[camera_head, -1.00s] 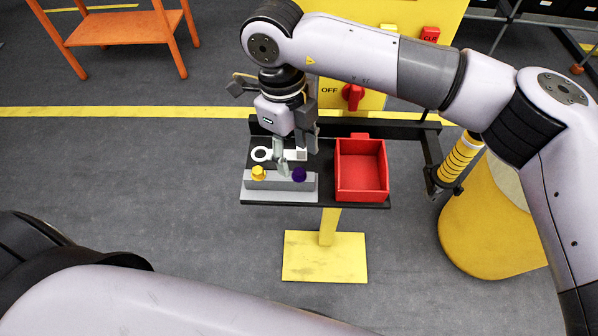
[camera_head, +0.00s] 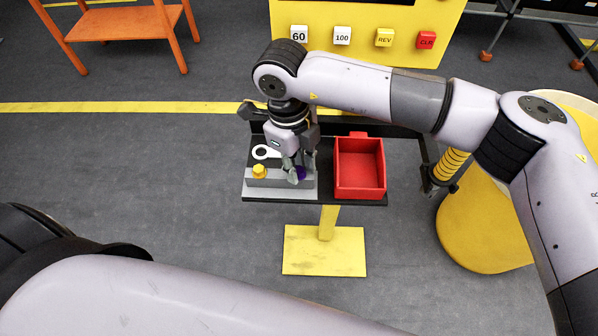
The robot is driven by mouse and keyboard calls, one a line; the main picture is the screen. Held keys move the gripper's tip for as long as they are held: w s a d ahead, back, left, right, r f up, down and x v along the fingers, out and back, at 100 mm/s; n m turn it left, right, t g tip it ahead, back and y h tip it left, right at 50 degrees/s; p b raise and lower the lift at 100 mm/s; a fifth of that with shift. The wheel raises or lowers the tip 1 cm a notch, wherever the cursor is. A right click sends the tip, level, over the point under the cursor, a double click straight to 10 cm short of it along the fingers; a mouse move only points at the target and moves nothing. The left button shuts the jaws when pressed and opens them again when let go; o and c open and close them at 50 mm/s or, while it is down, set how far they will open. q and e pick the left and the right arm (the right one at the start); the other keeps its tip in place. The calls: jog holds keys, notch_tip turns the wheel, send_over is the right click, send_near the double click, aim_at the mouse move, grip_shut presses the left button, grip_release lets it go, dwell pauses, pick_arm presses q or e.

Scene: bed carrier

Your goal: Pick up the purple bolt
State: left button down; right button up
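The purple bolt (camera_head: 301,173) stands at the right end of a grey block (camera_head: 280,186) on a small black-topped stand. My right gripper (camera_head: 299,174) points down over it, with its fingertips around the bolt's head and partly covering it. I cannot tell whether the fingers press on the bolt. A yellow bolt (camera_head: 259,171) stands at the left end of the same block. My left gripper is out of view.
A red bin (camera_head: 360,170) stands right of the block on the same black top (camera_head: 325,182). A white ring-ended part (camera_head: 262,152) lies behind the block. A yellow panel with buttons (camera_head: 365,30) stands behind. A yellow rounded body (camera_head: 480,235) is at the right.

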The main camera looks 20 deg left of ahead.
grip_shut()
jog(key=shift+r, duration=0.1)
dwell(0.3)
